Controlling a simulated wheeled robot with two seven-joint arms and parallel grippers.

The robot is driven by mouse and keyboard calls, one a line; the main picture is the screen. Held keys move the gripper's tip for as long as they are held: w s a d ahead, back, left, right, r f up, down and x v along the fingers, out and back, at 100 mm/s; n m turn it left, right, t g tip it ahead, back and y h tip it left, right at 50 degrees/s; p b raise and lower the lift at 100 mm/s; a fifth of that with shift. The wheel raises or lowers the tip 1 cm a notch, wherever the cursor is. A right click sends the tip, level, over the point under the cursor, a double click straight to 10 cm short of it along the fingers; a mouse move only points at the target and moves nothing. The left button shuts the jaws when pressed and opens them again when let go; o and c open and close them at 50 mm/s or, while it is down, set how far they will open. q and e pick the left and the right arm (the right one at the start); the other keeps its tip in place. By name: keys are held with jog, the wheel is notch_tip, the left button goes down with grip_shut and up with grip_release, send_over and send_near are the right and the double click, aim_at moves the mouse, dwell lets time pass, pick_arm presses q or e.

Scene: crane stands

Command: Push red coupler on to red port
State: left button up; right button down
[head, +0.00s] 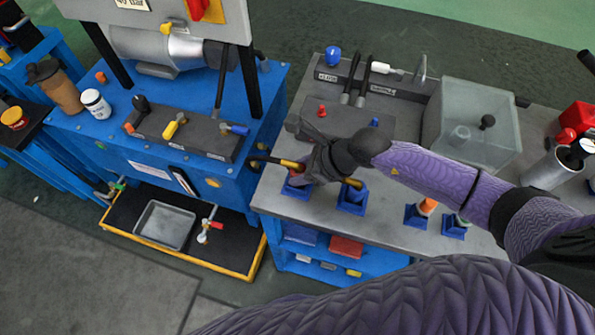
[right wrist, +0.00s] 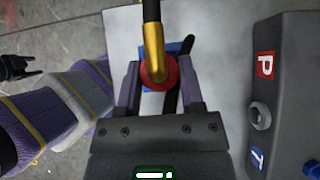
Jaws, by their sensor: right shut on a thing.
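My right gripper (right wrist: 159,88) is shut on the red coupler (right wrist: 158,74), which has a brass elbow and a black hose. In the head view my right gripper (head: 300,174) is at the front of the bench, and the coupler shows there as a bit of red (head: 297,181) over a blue stand. The red port (head: 322,111) is a small red fitting on a grey block (head: 299,126) behind the gripper. In the right wrist view the block (right wrist: 285,90) is at the right, apart from the coupler, with a red P label.
More blue stands (head: 352,200) line the bench front, some with orange or green-grey couplers. A clear bin (head: 470,115) stands at the right. A blue bench (head: 225,150) with a valve block is at the left. A hose runs from the gripper towards that bench.

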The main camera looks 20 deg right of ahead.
aim_at(291, 162)
jog(key=shift+r+p, duration=1.95)
jog(key=shift+r, duration=0.4)
jog(key=shift+f, duration=0.1)
jog(key=w+d+r+m+t+h+p, duration=0.1)
jog(key=w+d+r+m+h, duration=0.15)
jog(key=w+d+r, duration=0.35)
jog(key=w+d+r+m+t+h+p, duration=0.1)
jog(key=w+d+r+m+t, duration=0.2)
jog(key=w, duration=0.4)
jog(key=shift+m+g+y, duration=0.25)
jog(key=shift+g, duration=0.35)
jog(key=f+b, duration=0.1)
jog(key=f, duration=0.1)
jog(key=f+b, duration=0.2)
jog(key=shift+w+d+f, duration=0.1)
jog(key=shift+d+f, duration=0.1)
jog(key=shift+f, duration=0.1)
jog(key=shift+f+b, duration=0.45)
jog(key=shift+b, duration=0.1)
jog(key=shift+f+b, duration=0.95)
jog(key=shift+f, duration=0.45)
